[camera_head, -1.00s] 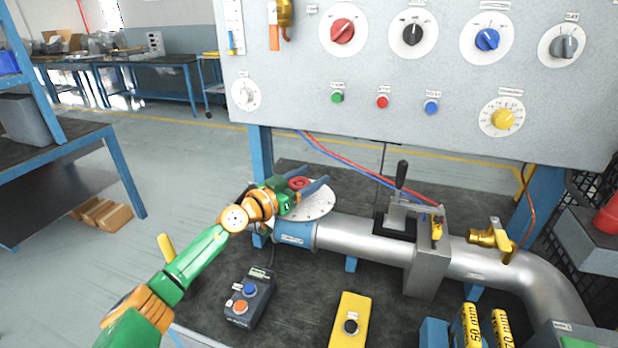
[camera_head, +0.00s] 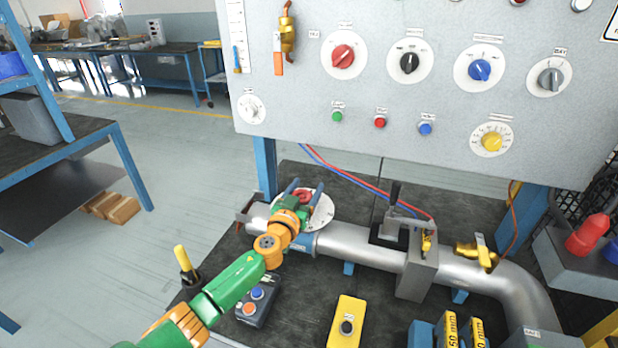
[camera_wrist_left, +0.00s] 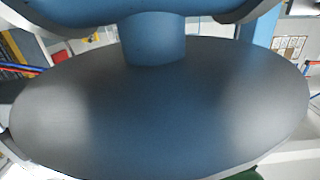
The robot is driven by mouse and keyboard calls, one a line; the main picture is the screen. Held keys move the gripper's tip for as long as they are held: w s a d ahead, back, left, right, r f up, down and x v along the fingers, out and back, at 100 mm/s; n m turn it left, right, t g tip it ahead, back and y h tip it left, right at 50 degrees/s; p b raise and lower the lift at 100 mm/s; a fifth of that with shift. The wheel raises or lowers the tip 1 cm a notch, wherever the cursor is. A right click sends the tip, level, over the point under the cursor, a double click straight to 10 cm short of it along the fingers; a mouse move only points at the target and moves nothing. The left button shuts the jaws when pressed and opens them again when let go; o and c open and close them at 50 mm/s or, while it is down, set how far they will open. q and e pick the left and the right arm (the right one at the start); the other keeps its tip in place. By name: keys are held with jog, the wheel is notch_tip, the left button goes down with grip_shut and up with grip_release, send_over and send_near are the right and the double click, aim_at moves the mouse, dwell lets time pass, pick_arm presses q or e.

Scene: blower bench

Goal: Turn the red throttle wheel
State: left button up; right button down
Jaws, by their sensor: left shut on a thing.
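The red throttle wheel (camera_head: 304,196) sits over a round white dial plate (camera_head: 322,213) near the left end of the silver pipe. My left gripper (camera_head: 305,187) is at the wheel, with one blue finger on each side of it, shut on it. The fingers point away from me, and the green and orange wrist covers the near part of the wheel and plate. In the left wrist view a large smooth blue-grey oval surface (camera_wrist_left: 160,110) fills most of the picture; I cannot make out the wheel there. My right gripper is not in view.
The silver pipe (camera_head: 360,241) runs right past a clamp with a black lever (camera_head: 395,194) and a brass valve (camera_head: 475,255). A button box (camera_head: 257,300) and a yellow box (camera_head: 347,322) stand in front. The grey panel (camera_head: 300,110) rises behind.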

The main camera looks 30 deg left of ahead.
pick_arm(q)
jog(key=shift+f+n+y, duration=0.1)
jog(key=shift+n+y, duration=0.5)
jog(key=shift+y, duration=0.2)
jog(key=n+g+y+b, duration=0.1)
jog(key=y+b, duration=0.1)
jog(key=b, duration=0.1)
jog(key=n+g+y+b, duration=0.1)
jog(key=n+y+b, duration=0.1)
jog(key=a+f+n+g+y+b, duration=0.1)
jog(key=g+y+b, duration=0.1)
jog(key=b, duration=0.1)
jog(key=shift+s+b, duration=0.3)
jog(key=shift+b, duration=0.05)
jog(key=n+g+y+b, duration=0.1)
jog(key=b, duration=0.2)
jog(key=n+g+y+b, duration=0.1)
jog(key=n+g+b, duration=0.1)
jog(key=b, duration=0.1)
jog(key=s+a+n+g+y+b, duration=0.1)
jog(key=g+y+b, duration=0.1)
jog(key=b, duration=0.1)
jog(key=shift+r+n+b, duration=0.3)
jog(key=shift+r, duration=0.05)
jog(key=shift+s+r+n+g+y+b, duration=0.15)
jog(key=shift+r+n+g+y+b, duration=0.3)
jog(key=shift+g+b, duration=0.5)
jog(key=o, duration=1.4)
jog(key=shift+a+f, duration=0.1)
